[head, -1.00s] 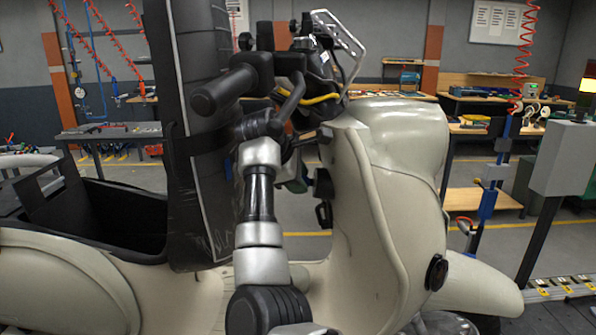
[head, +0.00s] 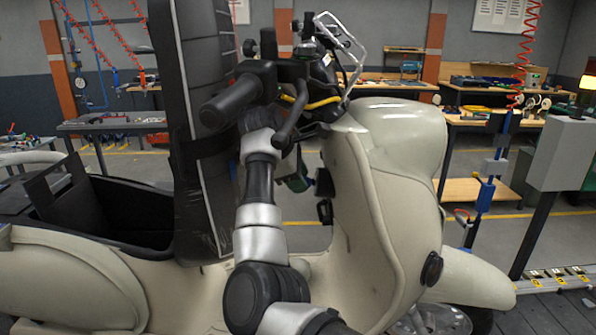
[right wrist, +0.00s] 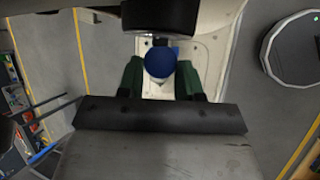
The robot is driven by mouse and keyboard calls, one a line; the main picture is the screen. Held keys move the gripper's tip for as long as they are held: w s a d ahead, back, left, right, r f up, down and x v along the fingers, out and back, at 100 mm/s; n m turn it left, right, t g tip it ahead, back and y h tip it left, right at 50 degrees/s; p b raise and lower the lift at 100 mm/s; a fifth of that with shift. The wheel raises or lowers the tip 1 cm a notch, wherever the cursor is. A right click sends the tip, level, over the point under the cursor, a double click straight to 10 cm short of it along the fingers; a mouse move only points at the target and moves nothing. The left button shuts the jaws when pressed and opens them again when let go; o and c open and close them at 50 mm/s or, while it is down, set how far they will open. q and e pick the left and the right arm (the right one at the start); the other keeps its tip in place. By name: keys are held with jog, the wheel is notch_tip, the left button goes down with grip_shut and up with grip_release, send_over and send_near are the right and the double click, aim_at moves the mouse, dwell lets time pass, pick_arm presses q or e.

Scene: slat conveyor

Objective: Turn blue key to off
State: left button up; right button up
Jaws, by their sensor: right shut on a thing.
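The blue key (right wrist: 160,62) shows a round blue head in the right wrist view, right below a dark round lock housing (right wrist: 160,14). My right gripper (right wrist: 160,78) has green fingers on both sides of the key head and is shut on it. In the head view my right gripper (head: 298,183) is a dark and green shape just left of the black lock (head: 323,183) on the scooter's inner front panel. The key itself is hidden there, and I cannot read its position. My left gripper is not in view.
The cream scooter (head: 395,160) fills the middle of the head view. Its handlebar grip (head: 232,100) and brake lever (head: 292,118) hang close above my right arm. A tall black padded part (head: 190,130) stands to the left. A grey box on a post (head: 560,155) stands right.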

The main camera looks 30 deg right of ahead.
jog(key=shift+n+g+y+p, duration=0.3)
jog(key=shift+g+y+p, duration=0.1)
jog(key=shift+p, duration=0.4)
